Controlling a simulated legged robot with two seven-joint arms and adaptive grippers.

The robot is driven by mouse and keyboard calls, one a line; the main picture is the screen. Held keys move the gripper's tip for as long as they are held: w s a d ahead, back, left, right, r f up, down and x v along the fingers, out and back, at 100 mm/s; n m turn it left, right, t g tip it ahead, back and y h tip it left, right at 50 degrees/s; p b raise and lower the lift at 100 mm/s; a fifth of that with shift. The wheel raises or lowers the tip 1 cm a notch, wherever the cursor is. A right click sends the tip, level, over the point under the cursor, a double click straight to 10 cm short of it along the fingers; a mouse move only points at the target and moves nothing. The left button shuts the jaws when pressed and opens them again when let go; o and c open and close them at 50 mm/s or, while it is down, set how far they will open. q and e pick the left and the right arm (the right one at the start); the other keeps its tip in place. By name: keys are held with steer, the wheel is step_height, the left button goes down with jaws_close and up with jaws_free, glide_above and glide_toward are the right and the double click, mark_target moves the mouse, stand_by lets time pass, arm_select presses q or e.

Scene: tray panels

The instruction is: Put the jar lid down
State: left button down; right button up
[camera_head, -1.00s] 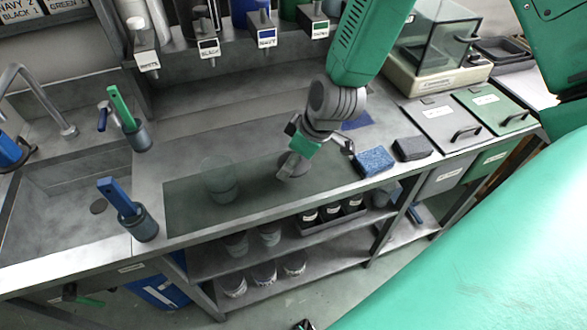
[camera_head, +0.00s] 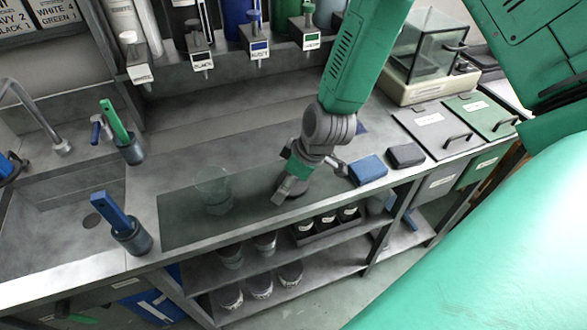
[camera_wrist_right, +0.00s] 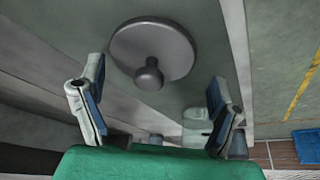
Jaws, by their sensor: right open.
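The jar lid (camera_wrist_right: 135,42) is a grey disc with a round knob, seen in the right wrist view. It appears to lie on the dark mat (camera_head: 180,225). My right gripper (camera_wrist_right: 156,80) is open, with one finger to each side of the knob and no visible contact. In the head view my right gripper (camera_head: 291,186) is low over the mat and mostly hides the lid. The clear glass jar (camera_head: 213,190) stands upright on the mat, left of the gripper. My left gripper is not in view.
A blue sponge (camera_head: 368,169) and a dark block (camera_head: 406,156) lie right of the gripper. Holders with a blue handle (camera_head: 112,212) and green handle (camera_head: 114,120) stand at left. Dispensers line the back. The mat between jar and gripper is clear.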

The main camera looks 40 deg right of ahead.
mark_target(307, 189)
steer(key=d+v, duration=0.1)
steer(key=v, duration=1)
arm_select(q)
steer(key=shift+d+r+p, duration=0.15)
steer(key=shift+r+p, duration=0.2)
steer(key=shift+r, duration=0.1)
arm_select(e)
steer(key=s+a+f+m+g+h, duration=0.1)
steer(key=s+f+m, duration=0.4)
steer(key=s+f, duration=1.3)
steer(key=shift+s+a+f+m+g+h, duration=0.35)
steer(key=shift+s+g+h, duration=0.3)
steer(key=shift+g, duration=0.45)
steer(key=shift+r, duration=0.1)
arm_select(q)
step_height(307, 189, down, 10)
steer(key=b, duration=0.9)
steer(key=shift+b, duration=0.4)
arm_select(e)
step_height(307, 189, down, 10)
